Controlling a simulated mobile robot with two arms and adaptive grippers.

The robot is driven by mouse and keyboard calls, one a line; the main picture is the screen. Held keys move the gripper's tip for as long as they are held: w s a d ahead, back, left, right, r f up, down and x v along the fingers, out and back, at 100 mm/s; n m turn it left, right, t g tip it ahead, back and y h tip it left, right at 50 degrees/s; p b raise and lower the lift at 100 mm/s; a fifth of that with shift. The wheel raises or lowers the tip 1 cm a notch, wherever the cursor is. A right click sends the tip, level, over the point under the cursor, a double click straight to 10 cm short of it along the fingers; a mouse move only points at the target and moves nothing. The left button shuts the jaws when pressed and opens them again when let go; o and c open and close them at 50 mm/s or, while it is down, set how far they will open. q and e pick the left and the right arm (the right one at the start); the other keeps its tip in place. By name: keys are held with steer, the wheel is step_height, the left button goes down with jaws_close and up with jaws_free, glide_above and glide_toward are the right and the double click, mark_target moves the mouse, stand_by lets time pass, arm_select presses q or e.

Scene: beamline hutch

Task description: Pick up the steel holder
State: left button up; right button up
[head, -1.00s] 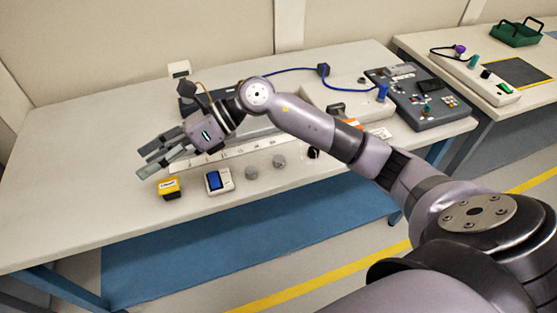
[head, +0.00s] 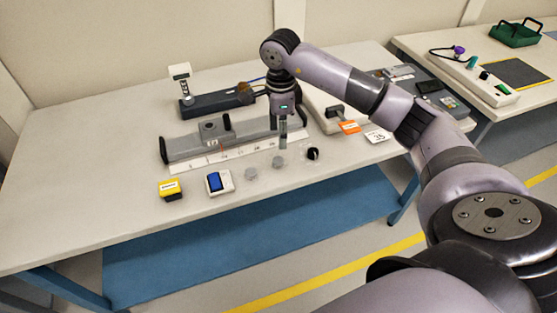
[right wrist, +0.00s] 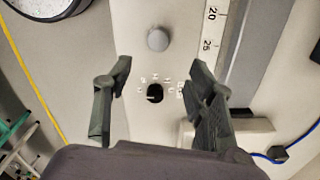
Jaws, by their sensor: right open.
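Two small grey round pieces, a left one (head: 251,174) and a right one (head: 279,162), stand on the table in front of the white ruler. Either could be the steel holder; I cannot tell which. One grey round piece (right wrist: 158,39) shows in the right wrist view, beyond the fingertips. My right gripper (head: 283,143) points down near the ruler's right part, behind the right grey piece. In the right wrist view my right gripper (right wrist: 160,68) is open and empty, with a black knob (right wrist: 155,92) seen between its fingers. My left gripper is out of view.
A grey rail (head: 185,148) with a carriage lies behind the ruler (head: 240,153). A yellow box (head: 170,190) and a blue-screened meter (head: 219,182) stand at the front. An orange tag (head: 349,127) lies to the right. The table's left side is clear.

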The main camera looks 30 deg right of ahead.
glide_above(280, 160)
steer(key=f, duration=0.4)
steer(key=shift+w+d+f+p, duration=0.15)
steer(key=shift+w+f+p, duration=0.05)
steer(key=shift+p, duration=0.1)
steer(key=shift+s+f+p, duration=0.15)
steer(key=shift+f+p, duration=0.6)
steer(key=shift+f, duration=1.9)
steer(key=shift+c, duration=0.5)
jaws_close()
